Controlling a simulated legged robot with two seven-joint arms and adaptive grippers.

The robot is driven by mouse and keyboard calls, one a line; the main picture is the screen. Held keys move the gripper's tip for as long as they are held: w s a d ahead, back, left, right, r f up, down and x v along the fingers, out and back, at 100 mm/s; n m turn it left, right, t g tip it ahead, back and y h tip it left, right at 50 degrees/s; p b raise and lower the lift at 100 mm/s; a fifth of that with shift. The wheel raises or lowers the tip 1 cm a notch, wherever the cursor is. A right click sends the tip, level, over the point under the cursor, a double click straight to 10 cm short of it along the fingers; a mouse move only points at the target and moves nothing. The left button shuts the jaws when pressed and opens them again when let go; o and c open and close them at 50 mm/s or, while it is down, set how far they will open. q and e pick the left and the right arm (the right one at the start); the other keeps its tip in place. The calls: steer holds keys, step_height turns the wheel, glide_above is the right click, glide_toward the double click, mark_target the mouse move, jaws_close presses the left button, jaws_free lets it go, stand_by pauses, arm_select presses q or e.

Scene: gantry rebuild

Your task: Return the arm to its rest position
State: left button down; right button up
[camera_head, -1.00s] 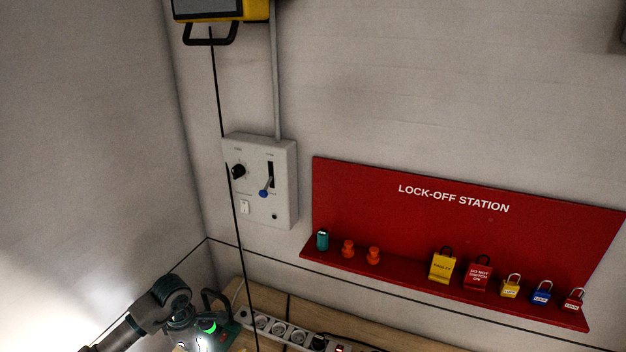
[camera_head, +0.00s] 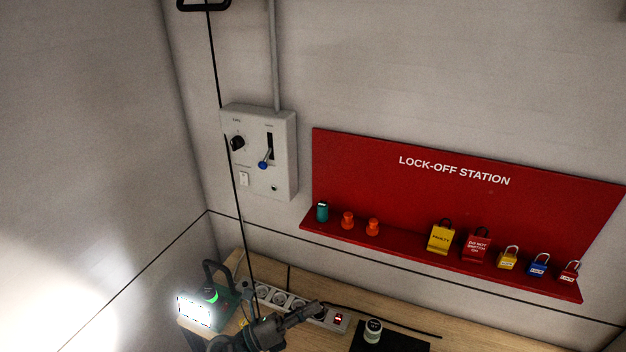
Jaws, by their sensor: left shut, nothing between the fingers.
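My left gripper (camera_head: 312,309) shows at the bottom of the head view, left of centre. It is dark and points to the right, with its fingers closed and nothing between them. It overlaps the power strip in the picture; I cannot tell how far above the strip it is. My left arm comes up from the bottom edge below it. My right gripper is not in view.
A wooden bench (camera_head: 470,343) carries a power strip (camera_head: 275,296), a lit work lamp (camera_head: 200,311), a dark mat (camera_head: 400,341) and a small pale cylinder (camera_head: 373,330). A control box (camera_head: 259,181) and red lock-off station (camera_head: 400,195) with padlocks are on the wall.

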arm_select(q)
steer(key=w+a+f+n+t+y, duration=0.25)
steer(key=a+n+t+y, duration=0.45)
steer(key=n, duration=0.6)
steer(key=w+a+f+n+t+y, duration=0.1)
steer(key=a+f+n+t+y, duration=0.4)
steer(key=n+y, duration=0.5)
steer(key=s+a+f+n+g+y, duration=0.3)
steer(key=s+a+f+n+g, duration=0.15)
steer(key=a+f+n, duration=0.4)
steer(key=s+f+n+g, duration=0.7)
steer(key=s+f+g, duration=0.5)
steer(key=s+f, duration=0.8)
steer(key=s+f+b, duration=0.2)
steer(key=f+b, duration=0.1)
steer(key=f, duration=1.2)
steer(key=s+f+b, duration=0.2)
steer(key=f+b, duration=0.1)
steer(key=f, duration=1.1)
steer(key=s+a+f+g+b, duration=0.2)
steer(key=s+a+f+b, duration=0.1)
steer(key=s+f, duration=1.4)
step_height(320, 180, down, 3)
steer(key=shift+r+b, duration=0.1)
steer(key=shift+b, duration=0.45)
steer(key=shift+s+a, duration=0.1)
